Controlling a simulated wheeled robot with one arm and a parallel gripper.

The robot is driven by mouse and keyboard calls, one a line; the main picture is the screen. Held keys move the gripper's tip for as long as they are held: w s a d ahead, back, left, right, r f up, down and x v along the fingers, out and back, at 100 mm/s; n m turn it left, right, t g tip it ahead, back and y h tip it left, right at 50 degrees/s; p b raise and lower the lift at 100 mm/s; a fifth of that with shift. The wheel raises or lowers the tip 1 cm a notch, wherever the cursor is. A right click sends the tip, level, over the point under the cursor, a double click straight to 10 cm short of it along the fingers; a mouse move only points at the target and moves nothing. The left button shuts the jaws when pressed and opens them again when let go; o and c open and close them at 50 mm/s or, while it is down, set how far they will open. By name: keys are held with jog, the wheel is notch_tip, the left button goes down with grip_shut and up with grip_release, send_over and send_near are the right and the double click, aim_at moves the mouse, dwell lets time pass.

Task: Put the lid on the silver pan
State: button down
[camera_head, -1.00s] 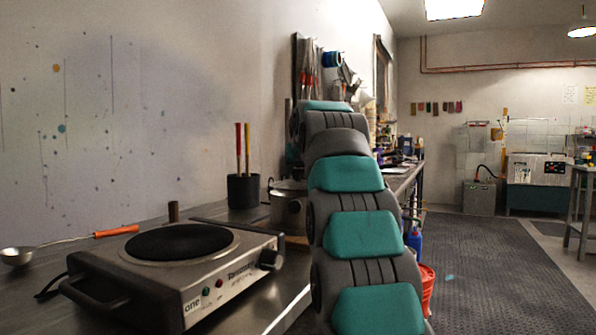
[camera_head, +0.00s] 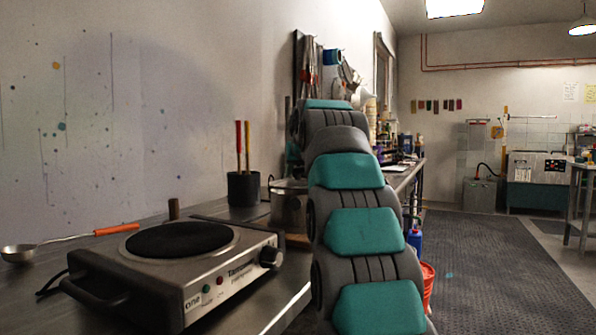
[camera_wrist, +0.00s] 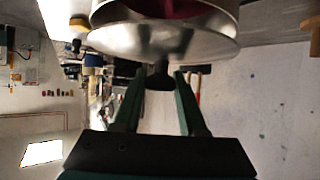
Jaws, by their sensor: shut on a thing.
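The silver pan (camera_head: 289,207) stands on the bench behind the hot plate, partly hidden by my arm in the head view. In the wrist view, which is upside down, my gripper (camera_wrist: 160,76) is shut on the black knob of the silver lid (camera_wrist: 165,44). A silver rim with dark red inside (camera_wrist: 165,7) shows past the lid at the top edge. It looks like the open pan, but I cannot tell whether the lid touches it. My gripper and the lid are hidden behind my arm in the head view.
A hot plate (camera_head: 180,268) stands at the front of the bench. A ladle with an orange handle (camera_head: 117,229) lies behind it. A dark pot with two sticks (camera_head: 243,189) stands near the wall, left of the pan. The floor (camera_head: 490,262) at the right is open.

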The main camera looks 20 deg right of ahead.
jog(key=shift+f+b, duration=0.4)
jog(key=shift+f, duration=0.25)
dwell(0.6)
jog(key=shift+c, duration=1.9)
grip_release()
jog(key=shift+s, duration=0.1)
jog(key=v, duration=0.7)
jog(key=shift+s+a+r, duration=0.1)
jog(key=shift+s+r, duration=0.1)
jog(key=shift+s, duration=0.1)
